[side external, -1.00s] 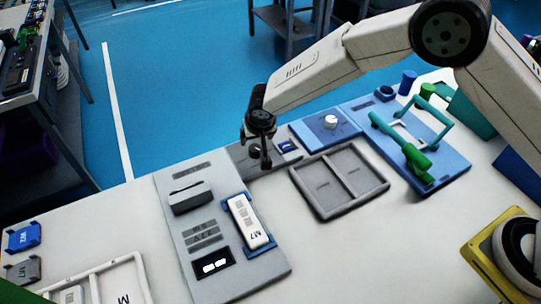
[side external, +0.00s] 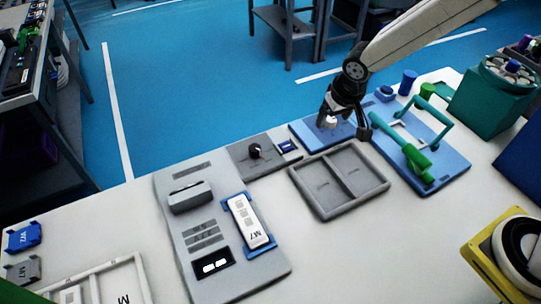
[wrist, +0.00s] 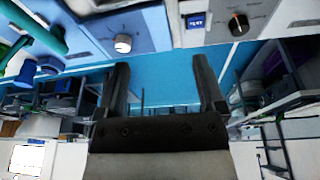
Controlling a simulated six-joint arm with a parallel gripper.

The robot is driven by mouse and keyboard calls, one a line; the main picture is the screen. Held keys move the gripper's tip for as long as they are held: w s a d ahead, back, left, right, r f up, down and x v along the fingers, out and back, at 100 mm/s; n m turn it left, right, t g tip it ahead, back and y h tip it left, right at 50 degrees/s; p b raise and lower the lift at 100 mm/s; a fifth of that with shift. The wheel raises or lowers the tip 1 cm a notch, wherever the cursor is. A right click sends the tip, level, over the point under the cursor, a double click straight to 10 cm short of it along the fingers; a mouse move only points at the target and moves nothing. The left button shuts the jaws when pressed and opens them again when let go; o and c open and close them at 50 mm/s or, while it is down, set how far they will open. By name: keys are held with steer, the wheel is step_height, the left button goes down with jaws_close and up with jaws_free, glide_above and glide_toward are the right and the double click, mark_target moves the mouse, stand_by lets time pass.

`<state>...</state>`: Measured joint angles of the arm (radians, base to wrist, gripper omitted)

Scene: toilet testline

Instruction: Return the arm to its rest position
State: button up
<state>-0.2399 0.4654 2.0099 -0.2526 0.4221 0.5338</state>
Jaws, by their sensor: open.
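My gripper (side external: 345,122) is open and empty in the side view. It is raised near the blue panel with the white knob, at the back of the table, and overlaps that panel in the picture. In the wrist view my gripper (wrist: 162,85) shows two dark fingers spread apart with only blue floor between them. My arm reaches in from the upper right of the side view.
A grey panel with a black knob (side external: 254,152), an empty two-part grey tray (side external: 338,213), and a blue board with a green-handled clamp (side external: 445,183) lie on the table. A white M7 device (side external: 247,222) sits in a blue holder.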

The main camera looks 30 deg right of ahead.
steer(key=s+d+r, duration=0.1)
steer(key=s+d, duration=0.3)
steer(key=s, duration=0.4)
steer(key=s+d+r, duration=0.1)
steer(key=s+d, duration=0.4)
steer(key=s, duration=0.2)
steer(key=shift+s+r+n+g, duration=0.25)
steer(key=shift+s+n+g, duration=0.05)
steer(key=shift+s+n, duration=0.1)
